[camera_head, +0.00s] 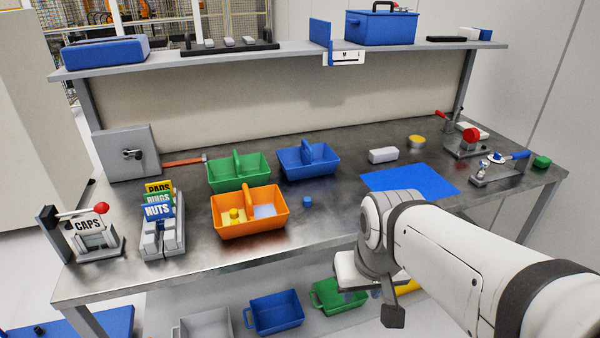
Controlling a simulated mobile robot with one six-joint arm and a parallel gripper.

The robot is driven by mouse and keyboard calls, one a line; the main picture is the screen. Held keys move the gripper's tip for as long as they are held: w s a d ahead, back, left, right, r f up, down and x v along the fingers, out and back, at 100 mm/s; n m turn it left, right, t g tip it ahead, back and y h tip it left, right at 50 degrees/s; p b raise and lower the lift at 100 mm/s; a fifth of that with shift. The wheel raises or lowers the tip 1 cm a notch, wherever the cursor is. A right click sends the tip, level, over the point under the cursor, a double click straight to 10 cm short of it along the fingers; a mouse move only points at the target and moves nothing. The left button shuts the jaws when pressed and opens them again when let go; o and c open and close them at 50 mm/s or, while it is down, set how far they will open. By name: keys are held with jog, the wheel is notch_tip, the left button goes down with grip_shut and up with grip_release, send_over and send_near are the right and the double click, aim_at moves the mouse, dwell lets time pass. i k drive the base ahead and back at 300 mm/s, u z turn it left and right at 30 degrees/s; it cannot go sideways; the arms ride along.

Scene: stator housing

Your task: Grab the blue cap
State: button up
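A small blue cap (307,201) stands on the metal workbench (330,225), just right of the orange bin and in front of the blue bin. Nothing touches it. My gripper (376,294) is at the lower right of the cap, by the bench's front edge, pointing down. My wrist hides most of its fingers, so its opening and anything between them cannot be made out.
An orange bin (250,224) with a yellow piece, a green bin (239,182) and a blue bin (308,172) stand left of and behind the cap. A blue mat (410,181) and white block (383,155) lie to the right. The bench around the cap's front is clear.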

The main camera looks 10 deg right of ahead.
aim_at(306, 200)
jog(key=u, duration=0.1)
jog(key=i, duration=0.9)
jog(key=z, duration=0.05)
